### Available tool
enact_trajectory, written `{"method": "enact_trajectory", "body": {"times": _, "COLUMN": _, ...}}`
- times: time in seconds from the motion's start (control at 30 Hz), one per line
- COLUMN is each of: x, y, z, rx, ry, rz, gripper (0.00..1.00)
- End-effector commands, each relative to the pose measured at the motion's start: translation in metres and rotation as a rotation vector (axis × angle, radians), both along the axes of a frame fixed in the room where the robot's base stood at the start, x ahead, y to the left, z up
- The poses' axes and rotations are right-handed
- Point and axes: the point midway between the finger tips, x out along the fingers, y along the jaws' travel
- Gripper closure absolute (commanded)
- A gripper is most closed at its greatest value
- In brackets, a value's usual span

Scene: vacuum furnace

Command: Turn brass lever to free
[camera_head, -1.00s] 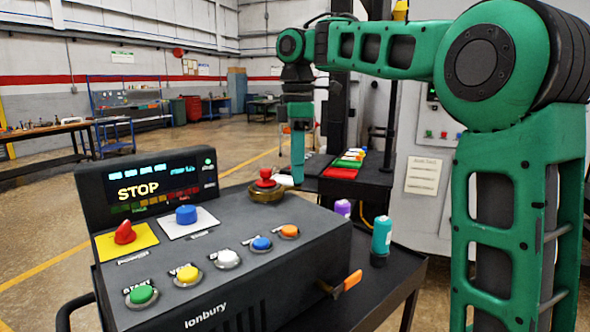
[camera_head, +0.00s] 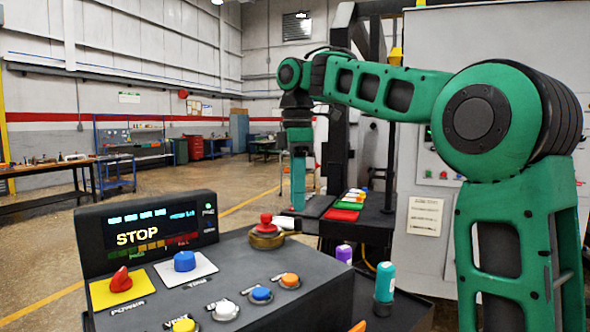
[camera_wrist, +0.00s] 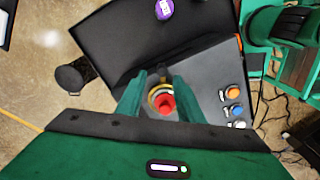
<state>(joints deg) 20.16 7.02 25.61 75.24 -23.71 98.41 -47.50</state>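A brass collar (camera_head: 267,240) with a short brass lever (camera_head: 291,234) sits at the far right corner of the dark control box (camera_head: 262,300). A red mushroom knob (camera_head: 266,221) stands up out of the collar. In the wrist view the red knob (camera_wrist: 166,104) and part of the collar (camera_wrist: 154,92) show between my fingers. My gripper (camera_head: 298,200) points down beyond the collar in the head view. In the wrist view my gripper (camera_wrist: 160,76) is open, its two green fingers apart. I cannot tell whether either finger touches the lever.
The box top carries a red power knob (camera_head: 120,276), a blue knob (camera_head: 184,261) and several buttons. A display reading STOP (camera_head: 137,238) stands at its back. A purple-capped item (camera_head: 344,253) and a teal bottle (camera_head: 384,282) stand right of the box.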

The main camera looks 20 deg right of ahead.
Motion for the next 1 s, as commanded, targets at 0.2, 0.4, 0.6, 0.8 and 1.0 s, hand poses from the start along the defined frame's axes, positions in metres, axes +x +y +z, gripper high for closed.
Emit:
{"method": "enact_trajectory", "body": {"times": 0.2, "x": 0.002, "y": 0.0, "z": 0.039, "rx": 0.004, "ry": -0.003, "rz": -0.001, "gripper": 0.66}}
{"method": "enact_trajectory", "body": {"times": 0.4, "x": 0.001, "y": 0.0, "z": 0.059, "rx": 0.003, "ry": -0.002, "rz": 0.001, "gripper": 0.66}}
{"method": "enact_trajectory", "body": {"times": 0.6, "x": 0.001, "y": 0.0, "z": 0.065, "rx": 0.002, "ry": 0.0, "rz": -0.001, "gripper": 0.66}}
{"method": "enact_trajectory", "body": {"times": 0.8, "x": 0.001, "y": 0.0, "z": 0.066, "rx": 0.002, "ry": 0.0, "rz": -0.001, "gripper": 0.66}}
{"method": "enact_trajectory", "body": {"times": 1.0, "x": 0.001, "y": 0.0, "z": 0.065, "rx": 0.002, "ry": 0.0, "rz": -0.001, "gripper": 0.66}}
